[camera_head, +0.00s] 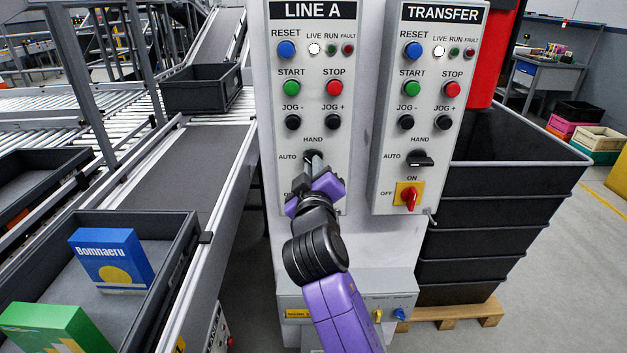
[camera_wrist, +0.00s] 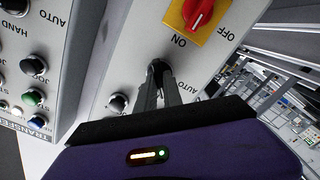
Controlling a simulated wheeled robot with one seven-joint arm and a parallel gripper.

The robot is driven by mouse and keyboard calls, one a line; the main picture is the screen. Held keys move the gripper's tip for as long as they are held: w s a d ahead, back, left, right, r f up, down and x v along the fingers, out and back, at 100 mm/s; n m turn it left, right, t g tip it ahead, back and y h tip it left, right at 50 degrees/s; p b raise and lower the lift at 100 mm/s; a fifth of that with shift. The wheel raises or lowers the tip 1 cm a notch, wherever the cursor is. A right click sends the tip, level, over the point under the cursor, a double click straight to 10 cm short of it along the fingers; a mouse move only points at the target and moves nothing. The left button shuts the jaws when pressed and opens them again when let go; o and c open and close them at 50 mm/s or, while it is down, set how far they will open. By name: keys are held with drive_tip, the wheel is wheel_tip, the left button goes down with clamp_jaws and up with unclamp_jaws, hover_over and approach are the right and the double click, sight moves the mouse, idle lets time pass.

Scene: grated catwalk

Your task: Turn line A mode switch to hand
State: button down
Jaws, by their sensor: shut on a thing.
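The LINE A panel (camera_head: 348,110) stands upright at the centre of the head view, with HAND marked above its mode switch and AUTO to the left. The black LINE A mode switch (camera_head: 307,155) is mostly hidden behind my gripper (camera_head: 314,163). In the wrist view, my gripper (camera_wrist: 160,75) is shut on the dark knob of this mode switch (camera_wrist: 156,66), with a finger on either side. I cannot tell which way the knob points. The AUTO label (camera_wrist: 187,88) shows beside the fingers.
The TRANSFER panel (camera_head: 448,55) is close on the right, with its own black mode switch (camera_head: 422,160) and red switch (camera_head: 409,196). LINE A's red switch (camera_wrist: 198,14) is near my fingers. Jog buttons (camera_head: 293,122) sit above. A conveyor (camera_head: 190,165) runs left; black crates (camera_head: 490,240) stand right.

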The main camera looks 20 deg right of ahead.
drive_tip(key=shift+f+m+b, duration=0.1)
drive_tip(key=shift+m+b, duration=3.2)
drive_tip(key=shift+m, duration=0.8)
drive_tip(key=c, duration=1.5)
unclamp_jaws()
